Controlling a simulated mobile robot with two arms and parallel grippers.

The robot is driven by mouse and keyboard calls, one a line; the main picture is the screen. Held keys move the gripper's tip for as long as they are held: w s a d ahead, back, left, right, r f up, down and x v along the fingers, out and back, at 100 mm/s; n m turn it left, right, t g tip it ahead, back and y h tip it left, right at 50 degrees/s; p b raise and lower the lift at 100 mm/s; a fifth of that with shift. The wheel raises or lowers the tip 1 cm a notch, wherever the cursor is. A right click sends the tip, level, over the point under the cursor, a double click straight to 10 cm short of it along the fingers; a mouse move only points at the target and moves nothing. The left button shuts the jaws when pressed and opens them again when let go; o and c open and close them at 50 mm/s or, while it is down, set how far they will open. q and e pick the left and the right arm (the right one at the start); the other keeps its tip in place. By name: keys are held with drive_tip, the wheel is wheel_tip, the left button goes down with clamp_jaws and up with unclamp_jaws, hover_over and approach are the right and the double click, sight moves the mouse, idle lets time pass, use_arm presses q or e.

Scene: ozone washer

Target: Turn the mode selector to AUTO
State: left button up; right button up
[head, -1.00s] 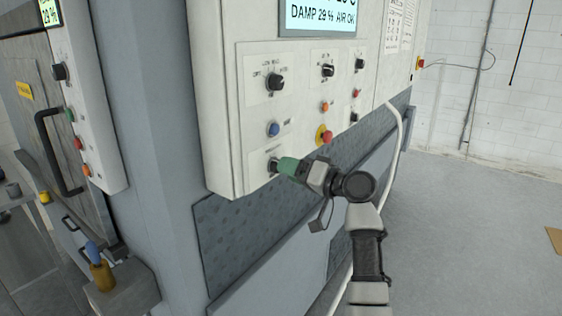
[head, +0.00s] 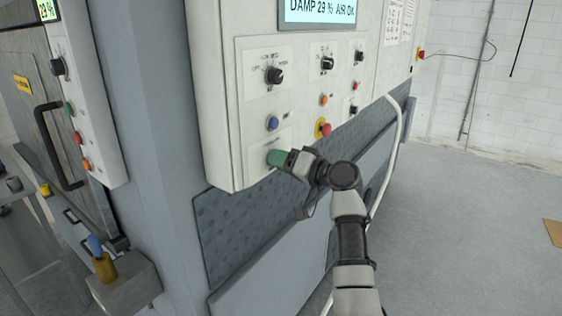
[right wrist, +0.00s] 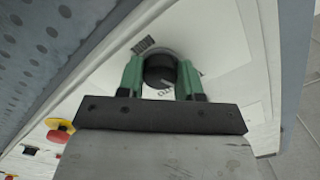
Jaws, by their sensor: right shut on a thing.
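The mode selector (right wrist: 160,70) is a black round knob low on the white control panel (head: 224,165). In the right wrist view it sits between the two green fingers of my right gripper (right wrist: 162,78), which is shut on its sides. Print shows around the knob, but I cannot read it or tell which position is set. In the head view my right gripper (head: 274,158) reaches the panel's lower left corner, and its fingers hide the knob. My left gripper is not in view.
Close above the gripper are a blue button (head: 272,123) and a red emergency button on yellow (head: 323,128). Other black knobs (head: 274,75) sit higher, under a display (head: 318,12). A white hose (head: 396,140) hangs right of the panel. Floor at right is mostly clear.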

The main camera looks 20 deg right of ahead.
drive_tip(key=shift+m+p, duration=2.05)
drive_tip(key=shift+m, duration=1.95)
drive_tip(key=o, duration=0.9)
